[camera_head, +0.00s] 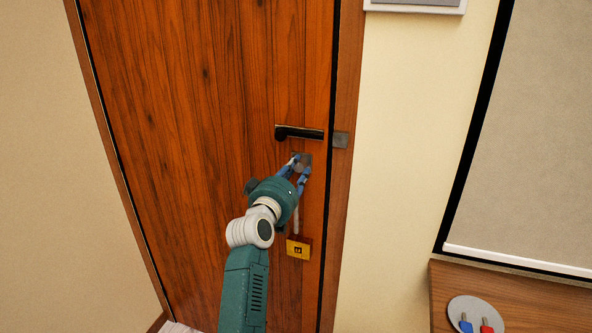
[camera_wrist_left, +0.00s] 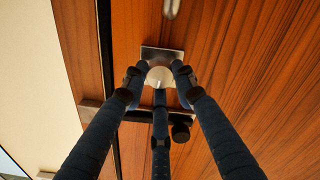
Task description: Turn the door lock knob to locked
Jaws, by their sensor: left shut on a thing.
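The wooden door (camera_head: 220,80) is closed in its frame. The lock knob (camera_wrist_left: 160,76) is a pale round knob on a square metal plate (camera_wrist_left: 161,54), set below the black door handle (camera_head: 300,133). My left gripper (camera_head: 301,165) is at the plate, its blue fingers closed around the knob. In the left wrist view its several fingers (camera_wrist_left: 159,84) meet at the knob from different sides. The fingers partly cover the knob, and I cannot tell which way it is turned. My right gripper is in neither view.
A yellow tag (camera_head: 298,248) hangs on the door below the lock. A metal strike plate (camera_head: 341,140) sits on the frame. At the lower right a wooden table (camera_head: 450,297) holds a round dish (camera_head: 459,306) with a blue and a red item.

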